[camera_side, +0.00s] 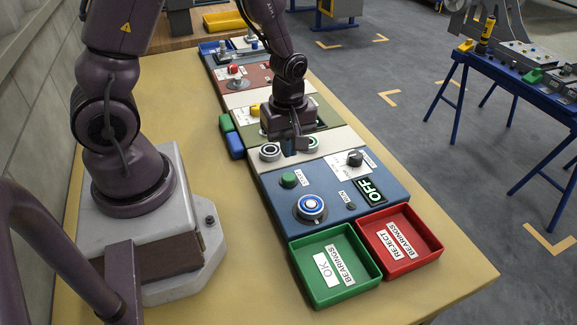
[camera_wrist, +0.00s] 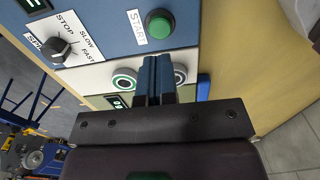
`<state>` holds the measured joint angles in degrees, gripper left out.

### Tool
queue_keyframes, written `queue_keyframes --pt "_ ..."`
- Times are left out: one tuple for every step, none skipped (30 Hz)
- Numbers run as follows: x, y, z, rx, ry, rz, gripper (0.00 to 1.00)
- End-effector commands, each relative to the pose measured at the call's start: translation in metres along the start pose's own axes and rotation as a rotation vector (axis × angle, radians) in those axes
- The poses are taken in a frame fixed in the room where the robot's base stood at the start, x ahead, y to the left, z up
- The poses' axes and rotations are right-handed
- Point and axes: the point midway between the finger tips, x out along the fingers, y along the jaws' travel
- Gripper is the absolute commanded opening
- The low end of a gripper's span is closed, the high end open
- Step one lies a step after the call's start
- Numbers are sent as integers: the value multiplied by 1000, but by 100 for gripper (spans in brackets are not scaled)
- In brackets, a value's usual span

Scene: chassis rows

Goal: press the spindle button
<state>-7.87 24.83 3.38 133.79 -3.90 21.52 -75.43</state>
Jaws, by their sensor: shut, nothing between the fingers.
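A green button (camera_side: 288,180) with a START label stands on the blue panel (camera_side: 325,181), behind a round blue and white spindle-like part (camera_side: 311,207). I cannot read a spindle label on it. The button also shows in the wrist view (camera_wrist: 159,24), beyond my fingertips. My gripper (camera_side: 293,152) is shut and empty, pointing down over the pale strip between two ring-shaped parts. In the wrist view its fingers (camera_wrist: 155,62) are together and apart from the button. Whether the fingertips touch the strip cannot be told. A display (camera_side: 370,191) reads OFF.
The ring-shaped parts (camera_side: 270,152) and (camera_side: 312,143) flank my fingers. A black knob (camera_side: 355,158) stands on a white plate at the right. A green tray (camera_side: 335,290) and a red tray (camera_side: 427,252) sit in front. More panels lie behind my gripper.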

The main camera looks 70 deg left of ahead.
Motion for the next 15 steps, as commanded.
queue_keyframes --pt "11 -1 0 -2 -1 -7 0" --pt "16 -1 0 -1 -1 -6 0" --pt "23 -1 0 -1 -2 -6 0" --pt "28 -1 0 -1 -1 -5 0" --pt "32 -1 0 -1 -1 -5 0" --pt "38 -1 0 -1 -1 -5 0" --pt "42 -1 0 0 -1 -4 0" --pt "45 -1 0 0 -1 -3 0" --pt "49 0 0 0 -1 -3 0" --pt "51 0 0 0 0 -2 0" --pt "54 0 0 0 0 -2 0" --pt "56 0 0 0 0 -2 0" --pt "57 0 0 0 0 -1 0" --pt "58 0 0 0 0 0 0" --pt "59 0 0 0 0 1 0"
